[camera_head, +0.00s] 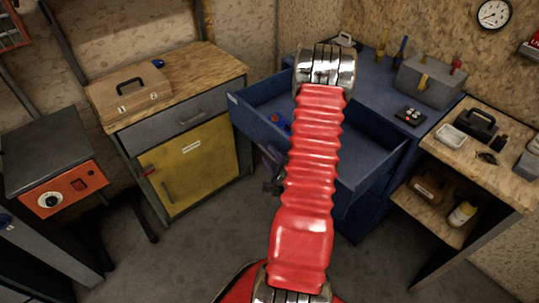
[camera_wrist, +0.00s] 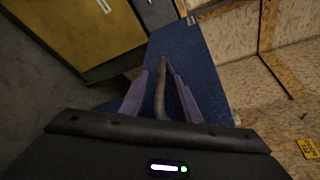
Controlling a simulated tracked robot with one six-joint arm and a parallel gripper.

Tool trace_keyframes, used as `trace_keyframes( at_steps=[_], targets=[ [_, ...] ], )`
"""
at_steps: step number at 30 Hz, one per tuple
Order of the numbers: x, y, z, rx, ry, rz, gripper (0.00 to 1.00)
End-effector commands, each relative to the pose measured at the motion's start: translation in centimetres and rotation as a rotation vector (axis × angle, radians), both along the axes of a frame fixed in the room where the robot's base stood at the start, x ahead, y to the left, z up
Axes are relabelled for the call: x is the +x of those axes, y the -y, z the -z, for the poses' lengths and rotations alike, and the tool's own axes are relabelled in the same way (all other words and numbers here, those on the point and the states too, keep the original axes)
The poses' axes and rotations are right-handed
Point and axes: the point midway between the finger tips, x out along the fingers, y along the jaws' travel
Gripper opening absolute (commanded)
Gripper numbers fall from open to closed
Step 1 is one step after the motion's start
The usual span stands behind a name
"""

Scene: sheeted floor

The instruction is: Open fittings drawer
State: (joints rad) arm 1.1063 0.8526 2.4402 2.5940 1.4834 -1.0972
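The fittings drawer (camera_head: 365,175) is a wide blue drawer, pulled well out of the blue workbench (camera_head: 375,75) in the head view. My red arm crosses in front of it and hides its middle. My gripper (camera_head: 272,182) is partly hidden at the drawer's front, below the rim. In the wrist view, the purple fingers of my gripper (camera_wrist: 157,80) stand on either side of a dark bar handle (camera_wrist: 160,95) on the blue drawer front (camera_wrist: 192,45). Gaps show between the fingers and the bar, so the gripper looks open around it.
A yellow-doored cabinet (camera_head: 195,165) stands left of the drawer, with a wooden case (camera_head: 130,92) on top. A wooden shelf bench (camera_head: 480,165) stands at right. Grey floor (camera_head: 200,245) is clear in front.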

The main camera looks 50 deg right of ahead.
Motion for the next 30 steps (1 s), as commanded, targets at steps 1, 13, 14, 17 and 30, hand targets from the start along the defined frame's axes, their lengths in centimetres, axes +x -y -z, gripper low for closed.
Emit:
trace_keyframes(
  at_steps=[1,13,14,17,30],
  targets=[
    [-0.7,-0.3,-0.1,0.001,-0.001,0.003,0.30],
    [-4.7,-2.6,-1.0,0.000,0.000,0.000,0.30],
    [-4.8,-2.7,-1.1,0.000,0.001,-0.001,0.30],
    [-5.0,-2.8,-1.1,0.000,0.001,-0.001,0.30],
    [-4.9,-2.8,-1.1,0.000,0.001,-0.002,0.30]
  ],
)
